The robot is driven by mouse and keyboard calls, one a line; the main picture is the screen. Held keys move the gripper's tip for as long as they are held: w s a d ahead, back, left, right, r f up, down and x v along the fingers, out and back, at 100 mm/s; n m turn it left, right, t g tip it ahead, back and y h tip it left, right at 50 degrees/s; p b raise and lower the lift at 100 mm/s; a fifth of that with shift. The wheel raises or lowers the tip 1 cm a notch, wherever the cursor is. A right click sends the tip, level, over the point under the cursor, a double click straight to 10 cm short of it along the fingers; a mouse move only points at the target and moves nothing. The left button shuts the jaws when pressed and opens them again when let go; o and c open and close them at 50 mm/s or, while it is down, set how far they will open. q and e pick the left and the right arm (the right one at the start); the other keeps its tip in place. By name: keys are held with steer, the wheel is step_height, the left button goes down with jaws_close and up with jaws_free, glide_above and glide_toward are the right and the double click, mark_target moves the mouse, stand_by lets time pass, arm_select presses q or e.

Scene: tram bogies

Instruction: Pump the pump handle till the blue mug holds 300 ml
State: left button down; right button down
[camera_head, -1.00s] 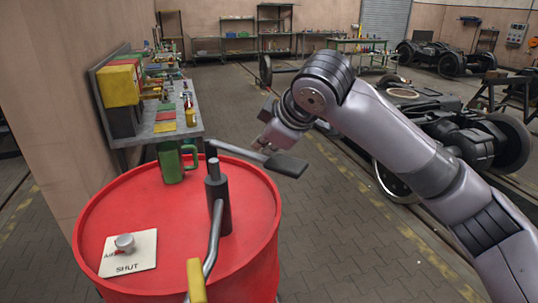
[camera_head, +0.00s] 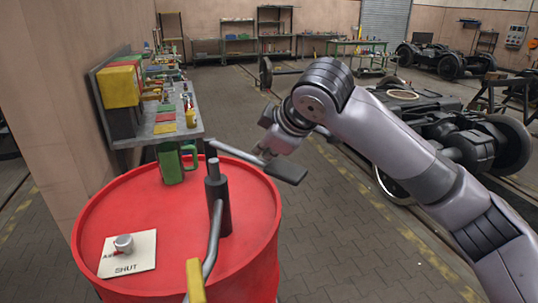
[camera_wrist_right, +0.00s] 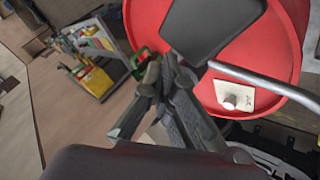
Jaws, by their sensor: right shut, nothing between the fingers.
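The pump (camera_head: 218,205) is a dark post on a red drum (camera_head: 110,220). Its pump handle (camera_head: 287,173) is a grey bar ending in a flat dark paddle, sticking out to the right. The paddle also shows in the right wrist view (camera_wrist_right: 213,28). My right gripper (camera_head: 265,152) is shut and empty, just above the handle bar; its closed fingers (camera_wrist_right: 166,68) show beside the paddle. I cannot tell whether they touch it. A green mug (camera_head: 171,164) stands on the drum behind the pump. I see no blue mug. My left gripper is out of view.
A bent grey pipe (camera_head: 213,245) with a yellow end comes toward me from the pump. A white plate (camera_head: 140,258) marked SHUT carries a grey knob (camera_head: 124,243). A cluttered workbench (camera_head: 155,135) stands behind the drum on the left. Bogies stand at right.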

steer(key=shift+f+b, duration=0.75)
steer(key=shift+f, duration=1.25)
stand_by(1.2)
steer(key=shift+r, duration=0.15)
step_height(320, 180, up, 7)
steer(key=p, duration=0.7)
steer(key=shift+f, duration=0.2)
stand_by(0.5)
step_height(320, 180, up, 5)
steer(key=p, duration=0.5)
glide_above(268, 164)
steer(key=shift+w+a, duration=0.3)
steer(key=shift+w, duration=0.05)
steer(key=shift+f, duration=0.1)
